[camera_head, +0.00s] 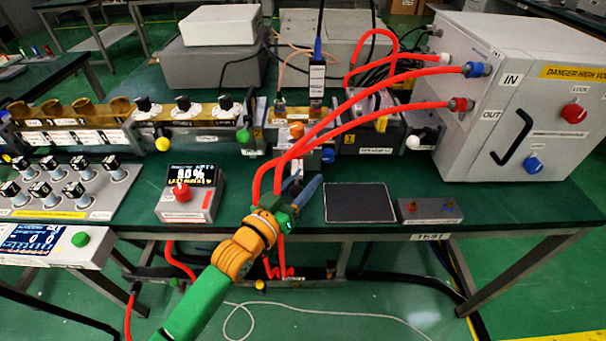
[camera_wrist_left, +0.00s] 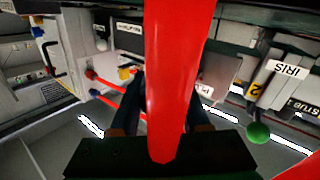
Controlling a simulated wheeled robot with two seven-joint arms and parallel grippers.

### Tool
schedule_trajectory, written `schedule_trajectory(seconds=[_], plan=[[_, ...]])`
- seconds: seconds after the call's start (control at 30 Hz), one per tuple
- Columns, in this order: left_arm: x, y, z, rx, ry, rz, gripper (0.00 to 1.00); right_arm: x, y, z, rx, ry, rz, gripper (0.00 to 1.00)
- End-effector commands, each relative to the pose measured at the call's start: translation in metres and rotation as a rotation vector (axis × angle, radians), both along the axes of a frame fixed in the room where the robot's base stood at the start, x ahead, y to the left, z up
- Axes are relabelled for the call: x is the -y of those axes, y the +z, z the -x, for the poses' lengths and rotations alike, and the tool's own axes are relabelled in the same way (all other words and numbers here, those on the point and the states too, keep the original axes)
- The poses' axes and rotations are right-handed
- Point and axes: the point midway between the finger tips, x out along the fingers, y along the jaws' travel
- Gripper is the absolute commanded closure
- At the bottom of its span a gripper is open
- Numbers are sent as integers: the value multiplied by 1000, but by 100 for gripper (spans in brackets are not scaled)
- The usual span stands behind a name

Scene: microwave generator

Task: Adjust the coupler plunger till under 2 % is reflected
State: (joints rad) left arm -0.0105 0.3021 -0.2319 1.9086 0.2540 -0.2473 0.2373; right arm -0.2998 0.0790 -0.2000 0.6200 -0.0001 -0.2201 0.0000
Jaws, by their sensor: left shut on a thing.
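My left gripper (camera_head: 298,187) reaches in from below to the front of the coupler section at the bench's middle. Its dark fingers (camera_wrist_left: 163,115) are closed on what appears to be the coupler plunger; a thick red hose (camera_wrist_left: 178,70) hides the grip in the left wrist view. A white label (camera_wrist_left: 207,88), partly covered, shows beside the fingers. An orange part (camera_head: 296,131) stands just behind, and a blue knob (camera_head: 328,156) is close on the right. My right gripper is not in view.
Red hoses (camera_head: 350,118) run from the grey high-voltage cabinet (camera_head: 520,100) down across my gripper. A green knob (camera_wrist_left: 258,132) near an IRIS label (camera_wrist_left: 287,70) is close by in the wrist view. A dark pad (camera_head: 360,202) and small grey box (camera_head: 430,210) lie to the right.

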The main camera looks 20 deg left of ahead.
Motion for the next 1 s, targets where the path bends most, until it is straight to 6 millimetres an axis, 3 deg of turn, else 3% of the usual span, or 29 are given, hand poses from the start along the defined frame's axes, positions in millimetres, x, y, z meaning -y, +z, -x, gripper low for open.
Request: schedule_trajectory(seconds=[0.17, 0.2, 0.27, 0.6, 1.0], plan=[[1, 0, 0, 3, -2, 3, 100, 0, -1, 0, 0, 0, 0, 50], [1, 0, 0, 3, -2, 3, 43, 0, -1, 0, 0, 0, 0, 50], [1, 0, 0, 3, -2, 3, 31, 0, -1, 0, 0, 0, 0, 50], [-1, 0, 4, 2, 0, 2, 31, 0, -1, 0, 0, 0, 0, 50], [-18, -1, 61, 1, -3, 1, 31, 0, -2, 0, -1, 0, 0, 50]])
